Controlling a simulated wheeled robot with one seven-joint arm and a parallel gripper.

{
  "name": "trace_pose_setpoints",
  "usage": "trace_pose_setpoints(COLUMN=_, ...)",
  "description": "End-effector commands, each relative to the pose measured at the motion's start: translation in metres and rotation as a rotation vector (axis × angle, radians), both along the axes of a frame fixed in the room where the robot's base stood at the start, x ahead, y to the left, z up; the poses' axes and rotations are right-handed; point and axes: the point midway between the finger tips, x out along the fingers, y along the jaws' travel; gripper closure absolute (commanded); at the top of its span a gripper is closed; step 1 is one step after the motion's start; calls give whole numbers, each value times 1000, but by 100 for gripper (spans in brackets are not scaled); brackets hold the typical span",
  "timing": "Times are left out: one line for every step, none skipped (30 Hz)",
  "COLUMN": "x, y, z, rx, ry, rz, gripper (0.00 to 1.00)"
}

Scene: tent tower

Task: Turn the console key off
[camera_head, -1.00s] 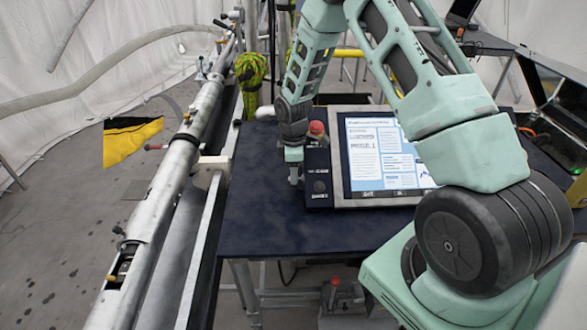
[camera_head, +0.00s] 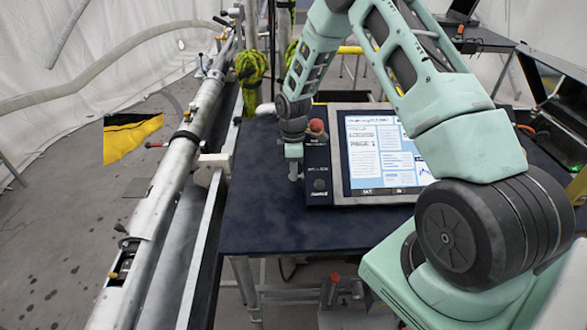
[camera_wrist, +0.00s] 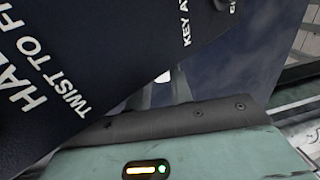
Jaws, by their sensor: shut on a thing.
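The console (camera_head: 375,150), with a lit screen and a dark panel on its left, stands on the dark blue table. A red knob (camera_head: 316,126) sits at the top of that panel. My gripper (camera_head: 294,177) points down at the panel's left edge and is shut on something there. The console key itself is hidden by my gripper in the head view. In the wrist view the dark panel (camera_wrist: 60,60) fills the upper left, with white lettering that includes "TWIST" and "KEY". My gripper's green housing (camera_wrist: 165,158) lies along the bottom.
The table (camera_head: 258,215) is bare left of and in front of the console. A long metal tube assembly (camera_head: 180,160) runs along the table's left side. A dark open case (camera_head: 560,115) stands at the right. A yellow and black flag (camera_head: 132,140) hangs at the far left.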

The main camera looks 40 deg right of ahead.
Motion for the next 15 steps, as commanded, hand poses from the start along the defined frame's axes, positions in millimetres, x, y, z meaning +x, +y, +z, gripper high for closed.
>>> trace_pose_setpoints(x=1, y=0, z=0, rx=7, ry=5, rz=-1, gripper=100)
trace_pose_setpoints(x=1, y=0, z=0, rx=9, ry=8, rz=-1, gripper=100)
trace_pose_setpoints(x=1, y=0, z=0, rx=10, ry=10, rz=0, gripper=100)
trace_pose_setpoints(x=1, y=0, z=0, rx=10, ry=10, rz=0, gripper=100)
trace_pose_setpoints(x=1, y=0, z=0, rx=9, ry=10, rz=0, gripper=100)
trace_pose_setpoints(x=1, y=0, z=0, rx=9, ry=10, rz=0, gripper=100)
trace_pose_setpoints(x=1, y=0, z=0, rx=9, ry=10, rz=0, gripper=100)
trace_pose_setpoints(x=1, y=0, z=0, rx=9, ry=10, rz=0, gripper=100)
trace_pose_setpoints(x=1, y=0, z=0, rx=10, ry=9, rz=0, gripper=100)
trace_pose_setpoints(x=1, y=0, z=0, rx=10, ry=9, rz=0, gripper=75)
trace_pose_setpoints(x=1, y=0, z=0, rx=9, ry=8, rz=0, gripper=67)
trace_pose_setpoints(x=1, y=0, z=0, rx=8, ry=9, rz=0, gripper=57)
trace_pose_setpoints(x=1, y=0, z=0, rx=9, ry=10, rz=0, gripper=57)
trace_pose_setpoints(x=1, y=0, z=0, rx=9, ry=10, rz=0, gripper=57)
trace_pose_setpoints(x=1, y=0, z=0, rx=9, ry=10, rz=0, gripper=57)
